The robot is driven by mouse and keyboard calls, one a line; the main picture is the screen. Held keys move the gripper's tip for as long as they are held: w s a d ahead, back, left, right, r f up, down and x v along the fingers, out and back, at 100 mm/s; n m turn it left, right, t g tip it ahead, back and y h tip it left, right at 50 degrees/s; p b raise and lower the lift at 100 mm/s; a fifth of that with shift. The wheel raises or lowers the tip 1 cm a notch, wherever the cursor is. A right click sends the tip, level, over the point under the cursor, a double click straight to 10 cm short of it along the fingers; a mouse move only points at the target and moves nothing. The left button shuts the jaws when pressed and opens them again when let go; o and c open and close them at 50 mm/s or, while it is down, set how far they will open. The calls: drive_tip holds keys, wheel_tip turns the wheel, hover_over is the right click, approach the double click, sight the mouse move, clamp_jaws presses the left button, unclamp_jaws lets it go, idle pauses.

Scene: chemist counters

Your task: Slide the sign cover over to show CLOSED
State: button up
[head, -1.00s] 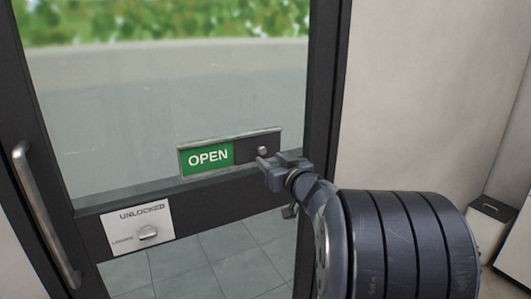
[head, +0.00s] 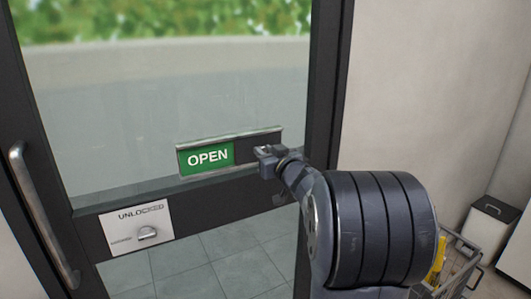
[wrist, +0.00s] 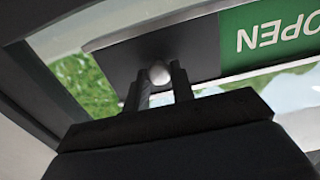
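The sign (head: 229,137) is a wide plate on the glass door with a green OPEN panel (head: 208,156) on its left. The dark sign cover (head: 241,151) sits over its right part and also shows in the wrist view (wrist: 200,52). The cover's pale round knob (wrist: 159,75) sits between the two fingertips of my gripper (wrist: 160,80), with no clear gap on either side. My gripper (head: 266,155) hides the knob in the head view. CLOSED is not visible.
A lock plate reading UNLOCKED (head: 130,228), with a metal turn-knob, is on the door's lower left. A long door handle (head: 40,215) runs down the left. A wire basket (head: 458,262) and a grey bin (head: 490,225) stand at right.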

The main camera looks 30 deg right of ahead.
clamp_jaws()
drive_tip(key=a+b, duration=0.2)
drive_tip(key=a, duration=0.3)
drive_tip(key=a+b, duration=0.2)
drive_tip(key=a, duration=0.3)
drive_tip(key=a+b, duration=0.2)
drive_tip(key=a, duration=0.3)
drive_tip(key=shift+s+f+b, duration=0.1)
drive_tip(key=shift+s+b, duration=0.15)
drive_tip(key=shift+b, duration=0.15)
drive_tip(key=shift+a, duration=0.1)
drive_tip(key=shift+o, duration=0.7)
unclamp_jaws()
drive_tip(key=shift+o, duration=1.4)
drive_tip(key=shift+a, duration=0.2)
drive_tip(key=shift+o, duration=0.5)
